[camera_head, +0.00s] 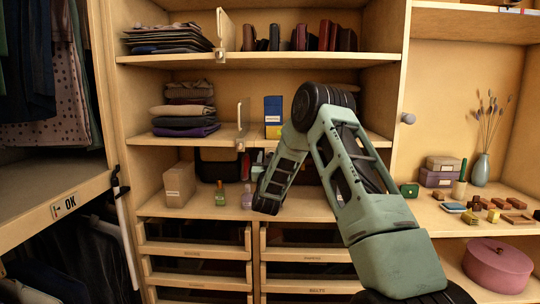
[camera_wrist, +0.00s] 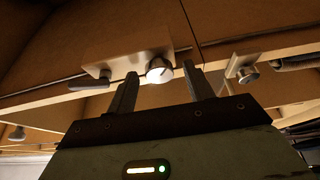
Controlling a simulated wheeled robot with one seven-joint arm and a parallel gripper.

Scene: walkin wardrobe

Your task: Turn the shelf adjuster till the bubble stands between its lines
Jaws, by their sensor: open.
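In the wrist view a round, pale metal knob (camera_wrist: 159,70) with a dark mark on its face sits at a metal plate (camera_wrist: 128,50) on the shelf edge; it looks like the shelf adjuster. My gripper (camera_wrist: 160,71) is open, with one finger on each side of the knob in the picture. I see a gap beside each finger; how far the tips reach along the knob is unclear. A dark lever-like piece (camera_wrist: 90,84) is left of the knob. I cannot make out a bubble or its lines.
A second bracket with a knob (camera_wrist: 247,74) is on the right in the wrist view. In the head view, folded clothes (camera_head: 185,122), a blue and yellow box (camera_head: 273,115), a cardboard box (camera_head: 179,185) and a green bottle (camera_head: 220,193) stand on shelves near my arm.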

